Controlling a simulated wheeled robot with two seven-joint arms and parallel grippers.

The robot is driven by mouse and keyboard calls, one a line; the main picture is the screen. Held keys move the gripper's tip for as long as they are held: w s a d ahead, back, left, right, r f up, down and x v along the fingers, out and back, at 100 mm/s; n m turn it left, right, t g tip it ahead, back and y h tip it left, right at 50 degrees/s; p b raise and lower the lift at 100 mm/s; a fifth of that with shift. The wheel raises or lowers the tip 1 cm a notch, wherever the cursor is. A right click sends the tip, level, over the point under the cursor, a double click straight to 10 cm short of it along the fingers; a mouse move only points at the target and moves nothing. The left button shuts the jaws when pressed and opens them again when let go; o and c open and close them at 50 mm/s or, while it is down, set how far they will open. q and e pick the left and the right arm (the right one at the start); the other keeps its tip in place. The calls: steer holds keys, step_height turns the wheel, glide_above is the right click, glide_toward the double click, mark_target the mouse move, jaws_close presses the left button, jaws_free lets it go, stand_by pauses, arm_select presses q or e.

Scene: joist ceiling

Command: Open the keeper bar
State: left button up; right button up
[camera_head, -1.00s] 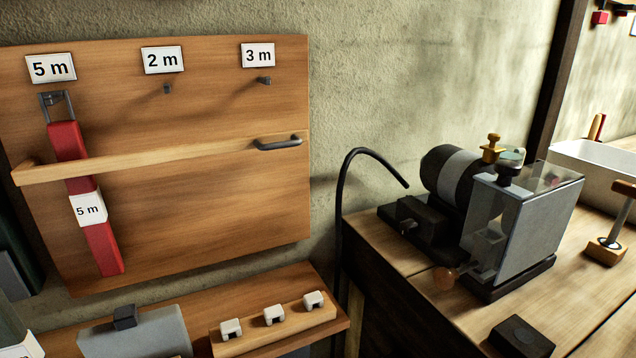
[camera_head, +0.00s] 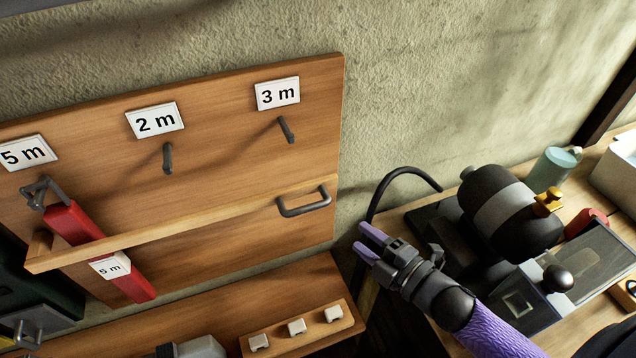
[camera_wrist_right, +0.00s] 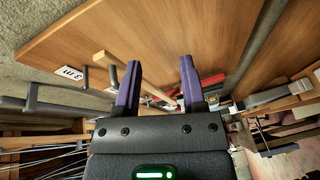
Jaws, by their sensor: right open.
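The keeper bar (camera_head: 190,228) is a pale wooden bar across the front of the hanging board (camera_head: 225,130). Its dark handle (camera_head: 304,202) is at its right end. The bar crosses in front of a red strap (camera_head: 75,228) with a "5 m" tag, hanging from the left hook. My right gripper (camera_head: 367,241) is open and empty, right of and below the handle, apart from it. In the right wrist view its two purple fingers (camera_wrist_right: 160,85) stand apart, and the bar (camera_wrist_right: 132,77) shows beyond them, partly hidden by the left finger. My left gripper is not in view.
Pegs under the "2 m" (camera_head: 168,158) and "3 m" (camera_head: 286,130) labels are empty. A shelf below holds a wooden block (camera_head: 300,330) with white pieces. A bench with a dark machine (camera_head: 510,215) stands right, beside my right arm. A black hose (camera_head: 395,178) curves near the gripper.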

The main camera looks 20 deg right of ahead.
mark_target(308, 208)
step_height(308, 208, up, 7)
steer(key=s+a+n+g+y+p, duration=0.1)
steer(key=s+a+n+g+y, duration=0.1)
steer(key=n+y, duration=0.65)
steer(key=shift+n+h, duration=0.25)
steer(key=shift+n, duration=0.3)
steer(key=p+x, duration=0.1)
steer(key=x, duration=0.8)
steer(key=shift+a+p, duration=0.3)
steer(key=shift+p, duration=0.05)
jaws_close()
